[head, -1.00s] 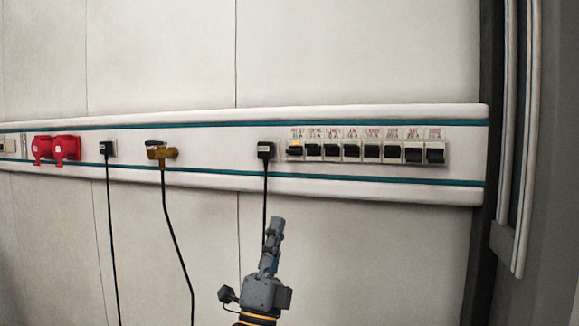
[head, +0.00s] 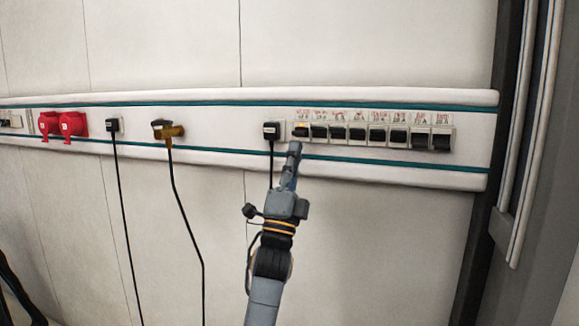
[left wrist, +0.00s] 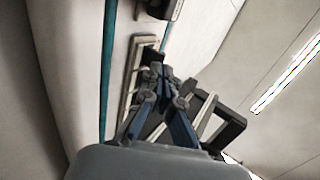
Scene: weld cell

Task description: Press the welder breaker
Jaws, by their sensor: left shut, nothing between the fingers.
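A row of several breakers (head: 375,134) sits in the white wall rail in the head view, with red labels above too small to read. My right gripper is out of view.
A black plug (head: 271,131) with a hanging cable sits just left of the breakers. Farther left are a brass-coloured plug (head: 168,131), another black plug (head: 114,125) and red sockets (head: 62,125). A dark post (head: 500,150) stands at the right.

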